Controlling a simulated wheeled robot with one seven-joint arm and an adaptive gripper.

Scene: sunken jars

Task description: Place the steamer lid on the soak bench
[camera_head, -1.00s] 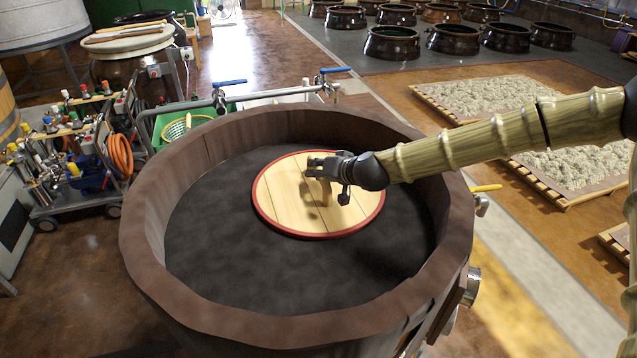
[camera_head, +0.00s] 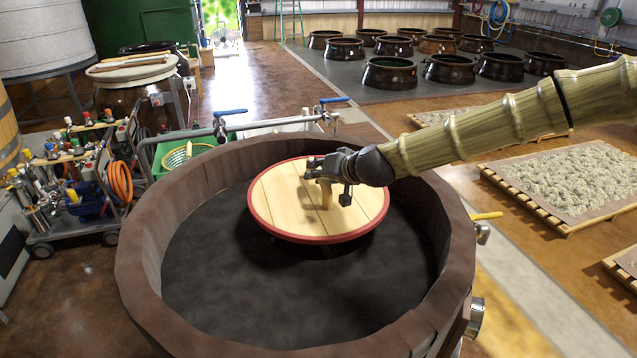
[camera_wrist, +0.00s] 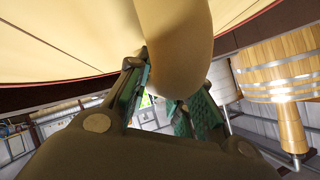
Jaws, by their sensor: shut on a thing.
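The steamer lid (camera_head: 281,203) is a round pale wooden disc with a red rim. In the head view it is raised inside the mouth of a big dark wooden vat (camera_head: 140,262), above the dark surface within, tilted slightly. My gripper (camera_head: 322,170) is shut on the upright wooden handle at the lid's middle. In the wrist view the fingers (camera_wrist: 172,100) close around the handle (camera_wrist: 182,45), and the lid's underlying boards (camera_wrist: 70,40) fill the top. I cannot make out which thing is the soak bench.
A pipe with blue-handled valves (camera_head: 270,122) runs behind the vat. A cart with bottles and hoses (camera_head: 75,190) stands left. Pallets of pale material (camera_head: 570,170) lie right, and dark jars (camera_head: 390,75) stand at the back. Brown floor is open at the upper left middle.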

